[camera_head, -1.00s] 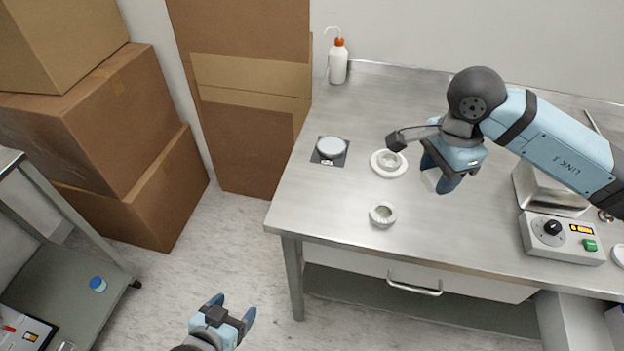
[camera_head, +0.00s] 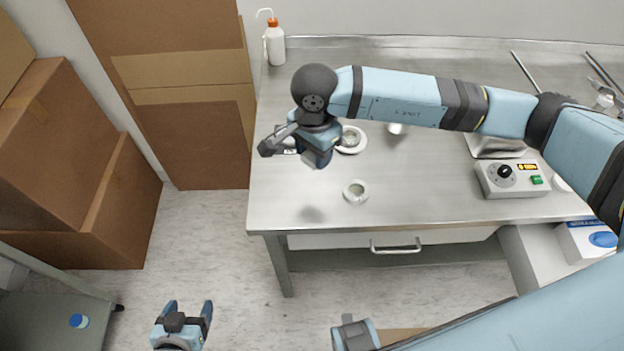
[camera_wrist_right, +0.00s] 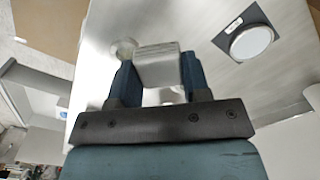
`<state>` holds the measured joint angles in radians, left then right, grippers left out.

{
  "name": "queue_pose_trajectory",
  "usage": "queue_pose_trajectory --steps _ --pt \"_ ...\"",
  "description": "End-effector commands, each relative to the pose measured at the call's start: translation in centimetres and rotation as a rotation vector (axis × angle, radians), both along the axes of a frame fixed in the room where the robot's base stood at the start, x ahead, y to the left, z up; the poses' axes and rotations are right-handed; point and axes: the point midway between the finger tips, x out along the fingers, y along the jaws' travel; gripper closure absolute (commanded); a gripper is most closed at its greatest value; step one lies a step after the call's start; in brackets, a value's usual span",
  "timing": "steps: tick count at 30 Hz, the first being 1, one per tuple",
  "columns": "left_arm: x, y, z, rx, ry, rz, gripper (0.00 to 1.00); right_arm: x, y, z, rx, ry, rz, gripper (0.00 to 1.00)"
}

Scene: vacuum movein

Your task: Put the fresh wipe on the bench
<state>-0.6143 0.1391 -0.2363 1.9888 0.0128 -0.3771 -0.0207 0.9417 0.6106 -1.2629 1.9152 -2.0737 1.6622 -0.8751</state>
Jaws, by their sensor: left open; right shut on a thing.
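My right gripper (camera_head: 319,156) is shut on a pale folded wipe (camera_wrist_right: 156,66), which sits between its fingers in the right wrist view. In the head view the fingers hang above the left part of the steel bench (camera_head: 430,205), and only a little of the wipe shows beneath them. The wipe looks clear of the bench top, with a soft shadow below on the steel. My left gripper (camera_head: 188,312) is open and empty, low above the floor left of the bench.
A flanged ring (camera_head: 351,150) and a smaller ring (camera_head: 356,191) lie on the bench. A round pale disc on a dark square (camera_wrist_right: 252,42) shows in the wrist view. A wash bottle (camera_head: 275,46) stands at the back left, a control box (camera_head: 512,181) at the right. Bare steel lies front left.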

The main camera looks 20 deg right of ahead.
Motion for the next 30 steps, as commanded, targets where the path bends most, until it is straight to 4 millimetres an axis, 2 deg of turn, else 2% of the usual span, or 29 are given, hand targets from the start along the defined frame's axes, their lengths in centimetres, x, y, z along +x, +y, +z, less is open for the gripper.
queue_pose_trajectory --steps 3,9,16,22,30 --pt "0.1 0.0 0.7 -0.001 -0.004 0.000 0.27 -0.2 0.0 -3.1 -0.001 0.005 0.000 0.78" --pt "0.2 0.0 1.2 -0.002 -0.009 0.000 0.27 0.0 0.0 -6.5 0.000 0.001 0.000 0.78" --pt "0.2 0.0 1.3 -0.002 -0.008 0.001 0.27 0.0 0.0 -8.3 0.000 0.001 -0.001 0.78" --pt "0.1 0.1 1.4 0.000 -0.003 0.002 0.27 0.0 0.0 -11.1 -0.001 0.002 0.000 0.78" --pt "0.1 0.1 1.3 0.001 -0.001 0.002 0.27 0.0 0.0 -11.5 0.000 0.000 0.000 0.78"
